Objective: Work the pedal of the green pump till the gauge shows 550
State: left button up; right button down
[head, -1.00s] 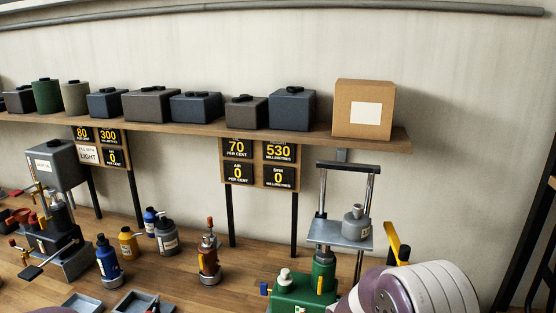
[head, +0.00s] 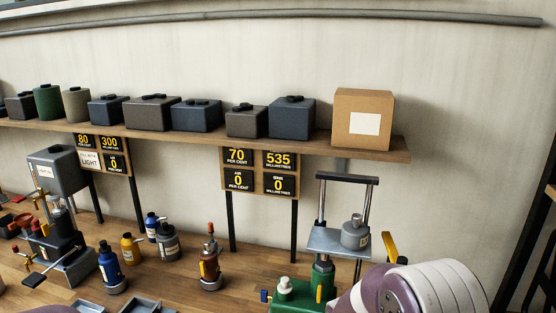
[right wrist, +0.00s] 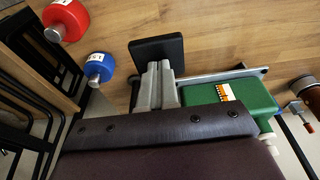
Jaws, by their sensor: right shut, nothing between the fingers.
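The green pump (head: 300,293) stands at the bottom of the head view, with a grey platform (head: 325,238) on it carrying a grey weight (head: 355,232). The gauge (head: 281,159) on the board above reads 535 millimetres. In the right wrist view the pump's green body (right wrist: 235,97) lies right of a black pedal pad (right wrist: 157,50). My right gripper (right wrist: 158,68) is shut and empty, its fingertips at the near edge of the pad; exact contact is unclear. It is hidden in the head view, where my right arm covers the pump's right side. My left gripper is out of view.
A shelf (head: 200,141) with several boxes runs along the wall. In the wrist view, red (right wrist: 66,19) and blue (right wrist: 98,68) round objects lie left of the pedal.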

jog(key=b+x, duration=0.4)
jog(key=x, duration=0.1)
jog(key=shift+s+f, duration=0.15)
jog(key=shift+f, duration=0.05)
jog(key=p+v, duration=0.4)
jog(key=v, duration=0.1)
jog(key=shift+r, duration=0.4)
jog(key=shift+f, duration=0.2)
jog(key=shift+f+b, duration=0.1)
jog(key=shift+b, duration=0.2)
